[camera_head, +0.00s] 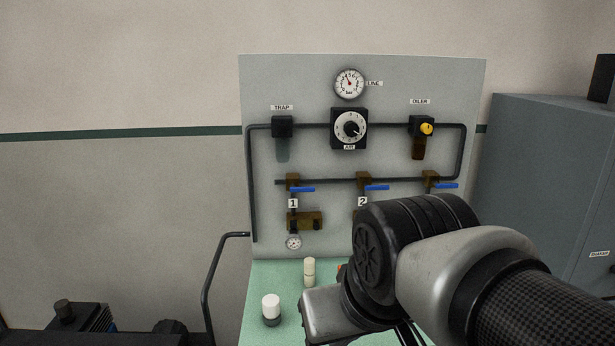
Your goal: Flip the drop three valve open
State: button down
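Three brass valves with blue levers sit in a row on the lower pipe of the grey panel. The rightmost valve (431,178) is the third. Its blue lever (445,186) lies level and points right, across the line of its drop. The levers of the first valve (293,181) and second valve (362,183) lie the same way. Labels 1 and 2 show below the first two valves. My arm hides what is below the third valve, including any label.
The panel (380,75) also carries a line gauge (349,83), an air regulator (349,128), a trap (282,127) and an oiler (421,127). White-capped bottles (271,308) stand on the green bench top (263,283). A grey cabinet (545,165) stands right.

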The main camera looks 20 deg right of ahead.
aim_at(437, 184)
jog(key=z, duration=1.2)
jog(key=i+l, duration=0.35)
jog(key=j+u, duration=0.05)
